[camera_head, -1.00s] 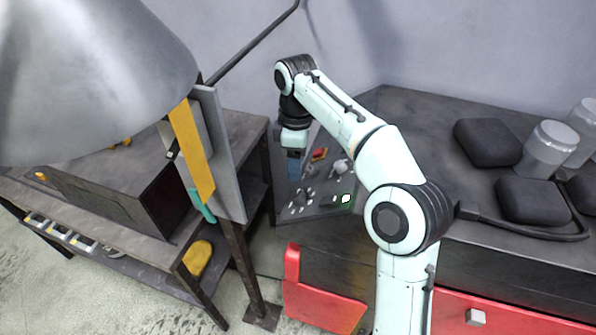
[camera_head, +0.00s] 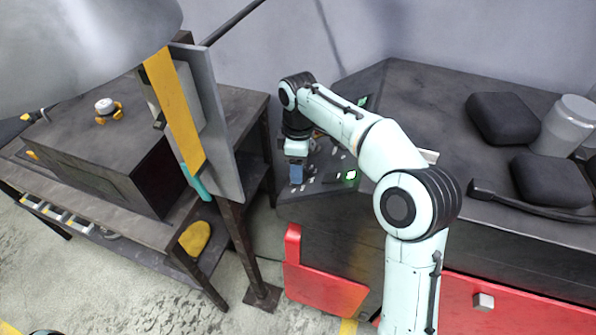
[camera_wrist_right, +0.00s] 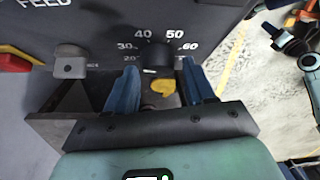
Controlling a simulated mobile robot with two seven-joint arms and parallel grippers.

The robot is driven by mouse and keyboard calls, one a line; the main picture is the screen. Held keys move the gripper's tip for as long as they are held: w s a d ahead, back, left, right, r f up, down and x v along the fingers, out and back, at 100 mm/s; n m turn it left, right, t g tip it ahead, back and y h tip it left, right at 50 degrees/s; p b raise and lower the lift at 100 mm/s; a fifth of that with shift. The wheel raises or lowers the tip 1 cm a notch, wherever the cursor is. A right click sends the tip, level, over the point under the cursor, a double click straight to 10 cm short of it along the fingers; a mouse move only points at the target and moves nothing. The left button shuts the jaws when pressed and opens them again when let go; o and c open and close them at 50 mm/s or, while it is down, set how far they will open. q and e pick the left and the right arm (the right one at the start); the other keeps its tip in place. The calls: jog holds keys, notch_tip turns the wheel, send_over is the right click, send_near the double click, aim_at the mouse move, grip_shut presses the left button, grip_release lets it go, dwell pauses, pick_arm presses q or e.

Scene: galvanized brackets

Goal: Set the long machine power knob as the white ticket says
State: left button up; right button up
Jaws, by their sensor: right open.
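My right gripper (camera_head: 296,174) hangs by the control panel (camera_head: 333,172) at the left end of the dark machine. In the right wrist view the gripper (camera_wrist_right: 160,84) is open, its blue fingers on either side of a dark knob (camera_wrist_right: 158,56). The knob sits below a dial with the numbers 30, 40, 50 and 60. A short white mark shows on the knob's near edge. I cannot tell whether the fingers touch it. A white flat piece (camera_head: 429,156) shows partly behind my right arm; I cannot tell whether it is the ticket. No writing on it is readable.
A grey lever or tab (camera_wrist_right: 69,62) and a red-yellow part (camera_wrist_right: 18,60) lie left of the knob. A yellow piece (camera_wrist_right: 163,87) shows between the fingers. An upright grey board (camera_head: 213,125) stands left of my right arm. Black pads (camera_head: 503,118) lie on the machine top.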

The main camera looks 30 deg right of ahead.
jog(key=shift+f, duration=0.65)
jog(key=c, duration=0.8)
